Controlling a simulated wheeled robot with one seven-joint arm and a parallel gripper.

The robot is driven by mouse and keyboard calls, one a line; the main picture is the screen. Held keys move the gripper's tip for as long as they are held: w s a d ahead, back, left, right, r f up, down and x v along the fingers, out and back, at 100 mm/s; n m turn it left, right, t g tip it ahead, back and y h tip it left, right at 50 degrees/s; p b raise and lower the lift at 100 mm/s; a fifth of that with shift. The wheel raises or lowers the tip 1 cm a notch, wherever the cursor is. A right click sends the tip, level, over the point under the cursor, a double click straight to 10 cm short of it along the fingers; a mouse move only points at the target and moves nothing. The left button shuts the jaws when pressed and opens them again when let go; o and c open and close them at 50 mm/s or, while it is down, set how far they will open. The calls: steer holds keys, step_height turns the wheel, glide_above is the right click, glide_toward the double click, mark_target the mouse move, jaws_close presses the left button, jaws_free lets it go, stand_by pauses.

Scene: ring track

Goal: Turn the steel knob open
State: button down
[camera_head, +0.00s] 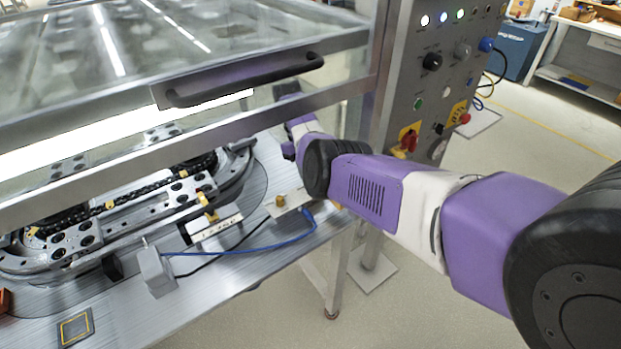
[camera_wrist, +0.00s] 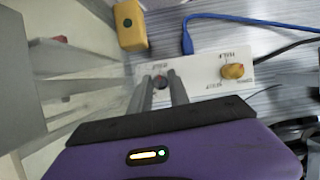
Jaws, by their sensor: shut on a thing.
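In the wrist view my gripper (camera_wrist: 163,88) has its two grey fingers close together over the left end of a white plate (camera_wrist: 203,69). It is shut on the steel knob (camera_wrist: 160,82), a small dark round end showing between the fingertips. A brass knob (camera_wrist: 233,71) sits on the right part of the same plate, clear of the fingers. In the head view the plate (camera_head: 292,199) and brass knob (camera_head: 280,201) show on the table edge, while my arm hides the steel knob and the fingertips.
A blue cable (camera_wrist: 187,42) ends just behind the plate. A yellow box (camera_wrist: 131,25) with a dark button stands beyond it at left. In the head view a raised glass guard (camera_head: 180,100) with a black handle, a ring track (camera_head: 130,205) and a control panel (camera_head: 440,70) surround my arm.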

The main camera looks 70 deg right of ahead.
steer(key=c, duration=1.2)
jaws_free()
steer(key=shift+c, duration=0.2)
